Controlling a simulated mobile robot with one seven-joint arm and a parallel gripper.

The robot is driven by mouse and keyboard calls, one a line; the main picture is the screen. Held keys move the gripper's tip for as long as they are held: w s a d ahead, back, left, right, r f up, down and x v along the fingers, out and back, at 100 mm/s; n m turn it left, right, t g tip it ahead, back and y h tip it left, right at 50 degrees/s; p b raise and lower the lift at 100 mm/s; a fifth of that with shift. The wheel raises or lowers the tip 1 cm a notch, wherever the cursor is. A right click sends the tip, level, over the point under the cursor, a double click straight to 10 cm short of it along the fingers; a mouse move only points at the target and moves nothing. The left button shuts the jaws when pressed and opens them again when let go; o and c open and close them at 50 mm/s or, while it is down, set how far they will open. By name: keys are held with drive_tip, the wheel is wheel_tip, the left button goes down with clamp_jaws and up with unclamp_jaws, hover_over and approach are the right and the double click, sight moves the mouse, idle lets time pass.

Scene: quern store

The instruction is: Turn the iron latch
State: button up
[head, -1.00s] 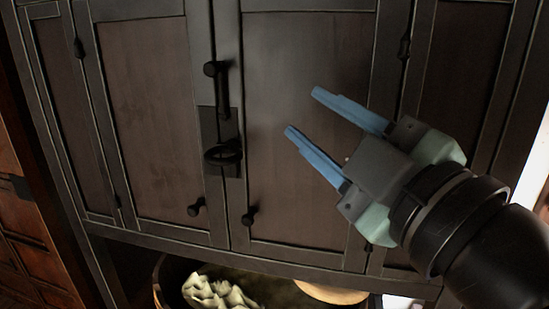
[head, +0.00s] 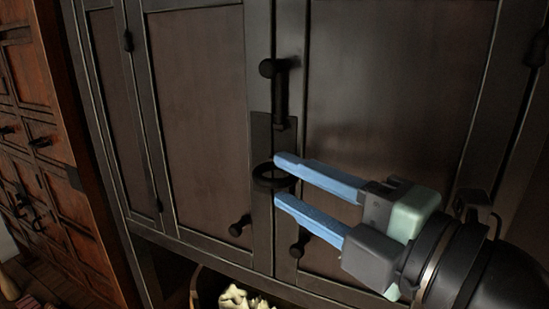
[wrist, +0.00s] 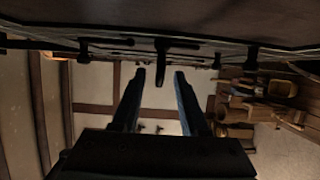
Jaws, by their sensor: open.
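The dark iron latch hardware is on the cabinet's door seam in the head view. It has a round knob at the top of an upright bar (head: 281,98), with a plate (head: 261,135) and a ring-shaped piece (head: 262,184) below. My gripper (head: 279,180) is open, with its blue fingertips at the ring's right edge, one higher and one lower. In the wrist view the gripper (wrist: 160,73) is open and a dark protruding piece (wrist: 162,65) shows between the fingertips. Nothing is held. Whether the fingers touch the ring is unclear.
The dark cabinet has a left door (head: 195,110) and a right door (head: 400,90). Two small knobs, left (head: 240,226) and right (head: 298,245), sit low on the doors. A tub (head: 197,285) with pale contents stands below. A reddish drawer chest (head: 50,140) is at the left.

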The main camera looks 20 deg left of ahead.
sight(293, 186)
drive_tip(key=shift+p+x, duration=0.4)
drive_tip(key=shift+x, duration=1.35)
clamp_jaws()
